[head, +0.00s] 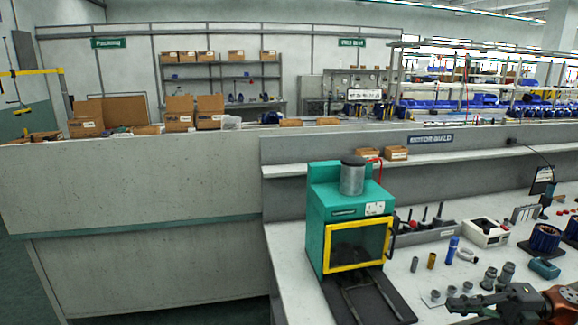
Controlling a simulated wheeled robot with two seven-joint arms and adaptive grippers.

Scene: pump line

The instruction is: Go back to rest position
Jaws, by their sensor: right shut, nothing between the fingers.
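My right gripper (462,305) is at the bottom right corner, low over the front part of the workbench (290,262). Its dark fingers point left and are shut with nothing between them. It is close to several small grey metal cylinders (489,278); I cannot tell whether it touches any. My left gripper is out of view.
A green press (318,215) with a yellow-framed window stands on the bench, left of my right gripper, with a dark plate in front. A blue bottle (452,250), white box (484,232) and copper-wound motor part (544,238) stand behind the gripper. Floor at left is clear.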

